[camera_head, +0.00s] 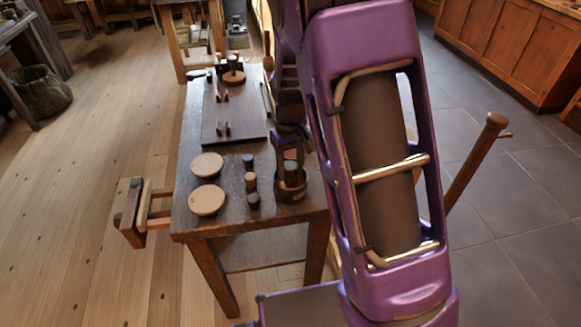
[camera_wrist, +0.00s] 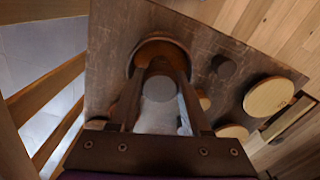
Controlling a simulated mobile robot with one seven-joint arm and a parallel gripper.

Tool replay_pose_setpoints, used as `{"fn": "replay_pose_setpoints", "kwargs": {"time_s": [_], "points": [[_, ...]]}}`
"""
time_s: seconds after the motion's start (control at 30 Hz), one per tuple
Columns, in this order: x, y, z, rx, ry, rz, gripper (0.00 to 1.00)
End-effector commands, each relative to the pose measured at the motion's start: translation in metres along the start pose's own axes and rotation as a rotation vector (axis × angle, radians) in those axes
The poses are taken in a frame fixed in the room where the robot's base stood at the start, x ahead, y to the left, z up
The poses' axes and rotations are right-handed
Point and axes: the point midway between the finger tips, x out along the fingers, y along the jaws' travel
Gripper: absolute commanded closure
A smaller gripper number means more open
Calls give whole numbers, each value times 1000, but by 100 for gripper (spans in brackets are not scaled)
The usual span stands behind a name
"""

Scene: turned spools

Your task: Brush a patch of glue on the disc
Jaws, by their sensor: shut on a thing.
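My gripper (camera_head: 291,160) reaches down over a brown round pot (camera_head: 290,193) at the table's right front edge. In the wrist view, my gripper (camera_wrist: 160,75) is shut on an upright piece with a round grey top (camera_wrist: 158,89), apparently the brush handle. The pot's rim (camera_wrist: 150,47) shows just beyond the fingers; the lower end of the piece and any bristles are hidden. Two pale wooden discs lie flat on the table's left, a far disc (camera_head: 207,165) and a near disc (camera_head: 207,201). I cannot tell which disc is meant, and I see no glue patch on either.
A wooden vise (camera_head: 130,212) juts from the table's left side.

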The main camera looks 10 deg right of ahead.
Motion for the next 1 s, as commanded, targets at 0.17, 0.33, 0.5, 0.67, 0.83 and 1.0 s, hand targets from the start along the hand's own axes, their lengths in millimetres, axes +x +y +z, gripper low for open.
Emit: {"fn": "replay_pose_setpoints", "kwargs": {"time_s": [0.17, 0.33, 0.5, 0.67, 0.83, 1.0], "points": [[2, 0, 1, 0, -3, 0, 97], [-4, 0, 1, -1, -3, 0, 97], [-19, 0, 0, -1, -2, 0, 97], [-32, 0, 0, -1, -1, 0, 97], [-46, 0, 0, 0, 0, 0, 97], [-60, 0, 0, 0, 0, 0, 97]]}}
